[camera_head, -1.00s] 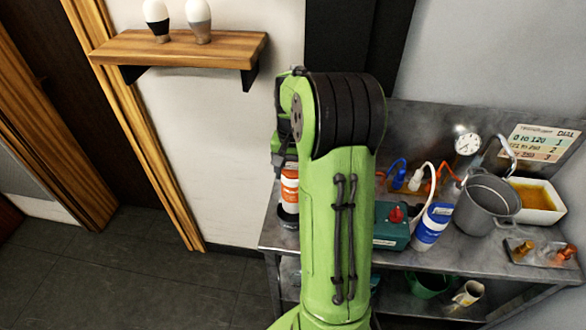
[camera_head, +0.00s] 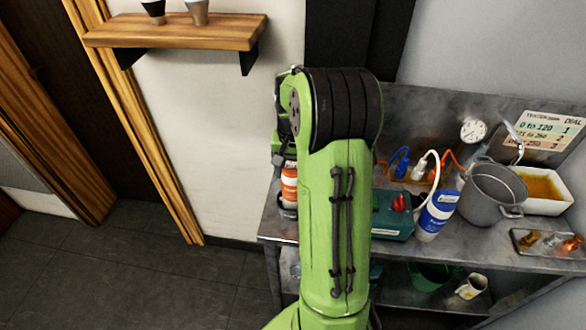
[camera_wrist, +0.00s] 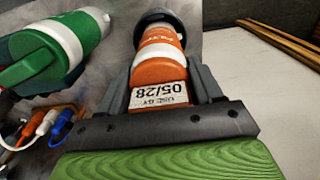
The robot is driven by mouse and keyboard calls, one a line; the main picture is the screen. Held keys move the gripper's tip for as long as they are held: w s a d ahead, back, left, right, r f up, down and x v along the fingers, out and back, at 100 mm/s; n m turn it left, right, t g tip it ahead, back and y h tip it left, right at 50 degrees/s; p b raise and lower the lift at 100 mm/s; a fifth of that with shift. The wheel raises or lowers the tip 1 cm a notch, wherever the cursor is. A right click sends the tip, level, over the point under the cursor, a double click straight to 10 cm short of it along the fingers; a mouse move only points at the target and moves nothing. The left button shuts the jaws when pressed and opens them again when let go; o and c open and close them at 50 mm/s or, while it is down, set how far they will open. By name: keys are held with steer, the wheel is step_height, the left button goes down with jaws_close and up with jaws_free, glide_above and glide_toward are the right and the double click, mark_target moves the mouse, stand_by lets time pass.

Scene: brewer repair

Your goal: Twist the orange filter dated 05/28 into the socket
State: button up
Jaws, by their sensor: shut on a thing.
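The orange filter (camera_wrist: 158,72) has a white band and a label reading USE BY 05/28 on its near end. In the wrist view my gripper (camera_wrist: 162,82) is shut on it, one grey finger along each side. Its far end meets a dark round ring (camera_wrist: 155,17), which looks like the socket; I cannot tell how deep it sits. In the head view the orange filter (camera_head: 289,187) stands upright at the bench's left end, partly hidden by my green arm. My fingertips are hidden there.
A green and white cylinder (camera_wrist: 55,48) lies left of the gripper in the wrist view. The metal bench (camera_head: 470,250) also holds a teal box (camera_head: 393,222), a blue and white bottle (camera_head: 436,215) and a grey pot (camera_head: 490,195). A wooden shelf (camera_head: 175,35) is above left.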

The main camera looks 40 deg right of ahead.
steer(key=shift+f, duration=0.3)
stand_by(0.5)
steer(key=n, duration=0.3)
steer(key=shift+r+p, duration=0.1)
steer(key=shift+p, duration=0.2)
steer(key=n, duration=0.6)
steer(key=shift+n+p, duration=0.35)
steer(key=shift+n, duration=0.05)
steer(key=n, duration=0.8)
steer(key=shift+n, duration=0.3)
steer(key=o, duration=1.2)
steer(key=shift+o, duration=0.2)
